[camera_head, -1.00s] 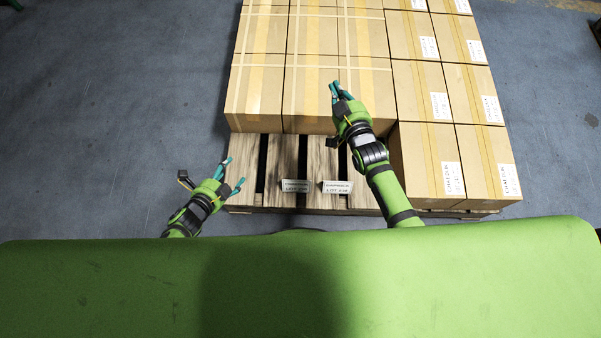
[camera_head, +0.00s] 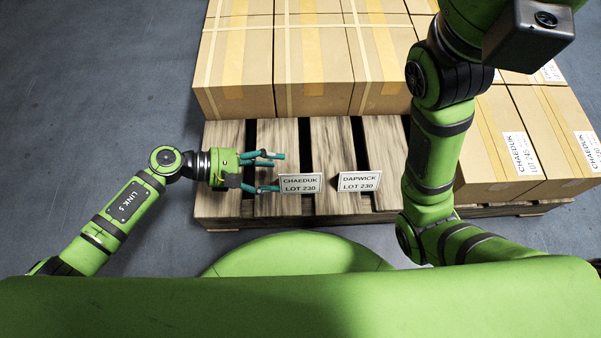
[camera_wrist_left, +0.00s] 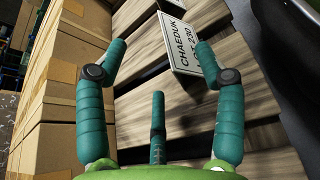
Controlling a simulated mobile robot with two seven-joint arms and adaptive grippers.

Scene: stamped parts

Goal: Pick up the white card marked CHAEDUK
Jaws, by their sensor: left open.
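The white CHAEDUK card (camera_head: 300,184), lettered CHAEDUK LOT 230, stands tilted on the wooden pallet in the head view. My left gripper (camera_head: 272,172) is open and empty just left of it, with its fingers pointing right toward it. The lower finger's tip is close to the card's left edge; I cannot tell whether they touch. In the left wrist view the card (camera_wrist_left: 184,42) is beyond the open fingers (camera_wrist_left: 162,50), and the right finger covers part of it. My right gripper is out of view.
A similar DAPWICK card (camera_head: 362,181) stands just to the right. The pallet (camera_head: 325,135) has gaps between its slats. Cartons (camera_head: 310,80) stack behind, and labelled cartons (camera_head: 480,175) stand at right. My right arm (camera_head: 435,150) crosses in front of them.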

